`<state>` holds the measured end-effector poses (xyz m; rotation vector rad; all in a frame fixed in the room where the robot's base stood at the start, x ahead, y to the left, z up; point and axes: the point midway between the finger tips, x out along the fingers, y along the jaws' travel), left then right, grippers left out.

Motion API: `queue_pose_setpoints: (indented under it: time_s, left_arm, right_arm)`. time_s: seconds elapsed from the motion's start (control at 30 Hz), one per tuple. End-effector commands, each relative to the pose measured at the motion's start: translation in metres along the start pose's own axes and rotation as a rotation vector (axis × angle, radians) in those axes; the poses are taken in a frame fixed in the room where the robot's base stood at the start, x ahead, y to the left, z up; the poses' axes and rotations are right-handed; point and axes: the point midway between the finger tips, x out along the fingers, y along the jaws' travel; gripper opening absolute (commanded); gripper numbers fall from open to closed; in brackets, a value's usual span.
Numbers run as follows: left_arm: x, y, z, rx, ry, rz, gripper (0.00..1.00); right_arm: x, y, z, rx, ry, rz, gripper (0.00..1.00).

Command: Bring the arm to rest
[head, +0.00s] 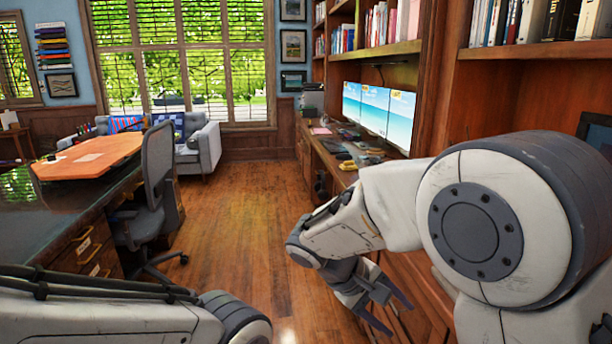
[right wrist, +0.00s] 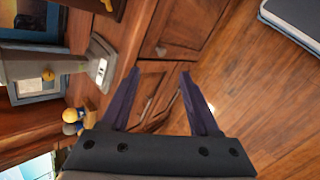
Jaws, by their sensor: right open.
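My right arm reaches forward from the right side of the head view, in front of the wood bookcase (head: 520,85). My right gripper (head: 396,318) hangs low at its end, above the floor and beside the cabinet fronts. In the right wrist view its two dark fingers (right wrist: 160,80) are spread apart with nothing between them. Wooden cabinet doors (right wrist: 180,28) show beyond them. My left arm lies across the lower left of the head view; its gripper is out of view.
A desk (head: 22,225) with an orange top panel (head: 92,156) and a grey office chair (head: 158,180) stand at left. Monitors (head: 375,108) stand on the right-hand counter. A grey sofa (head: 203,150) is under the window. The wood floor (head: 235,220) between is clear.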

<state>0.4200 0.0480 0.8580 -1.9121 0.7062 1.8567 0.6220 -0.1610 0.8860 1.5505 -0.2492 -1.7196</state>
Motion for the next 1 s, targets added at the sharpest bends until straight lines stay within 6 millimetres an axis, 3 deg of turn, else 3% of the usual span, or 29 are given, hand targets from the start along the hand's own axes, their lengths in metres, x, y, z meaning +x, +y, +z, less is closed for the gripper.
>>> queue_pose_setpoints:
  time_s: [0.1, 0.2, 0.4, 0.53, 0.6, 0.77, 1.0]
  left_arm:
    - [0.000, 0.000, 0.000, 0.000, 0.000, 0.000, 0.79]
    - [0.000, 0.000, 0.000, 0.000, 0.000, 0.000, 0.79]
    - [0.000, 0.000, 0.000, 0.000, 0.000, 0.000, 0.79]
    - [0.000, 0.000, 0.000, 0.000, 0.000, 0.000, 0.79]
    - [-0.025, 0.002, -0.001, 0.000, -0.001, 0.000, 0.79]
    - [-0.059, 0.004, -0.003, 0.000, 0.000, 0.000, 0.79]
    - [-0.125, 0.009, -0.007, 0.000, 0.000, 0.000, 0.79]
  right_arm:
    - [-0.022, -0.058, 0.044, -0.077, 0.099, -0.230, 0.62]
    - [-0.036, -0.098, 0.073, -0.121, 0.171, -0.386, 0.62]
    - [-0.057, -0.153, 0.118, -0.165, 0.297, -0.614, 0.62]
    - [-0.066, -0.179, 0.141, -0.174, 0.375, -0.735, 0.62]
    - [-0.085, -0.162, 0.144, -0.174, 0.367, -0.729, 0.62]
    - [-0.110, -0.141, 0.151, -0.173, 0.364, -0.727, 0.62]
    - [-0.160, -0.099, 0.167, -0.171, 0.362, -0.726, 0.62]
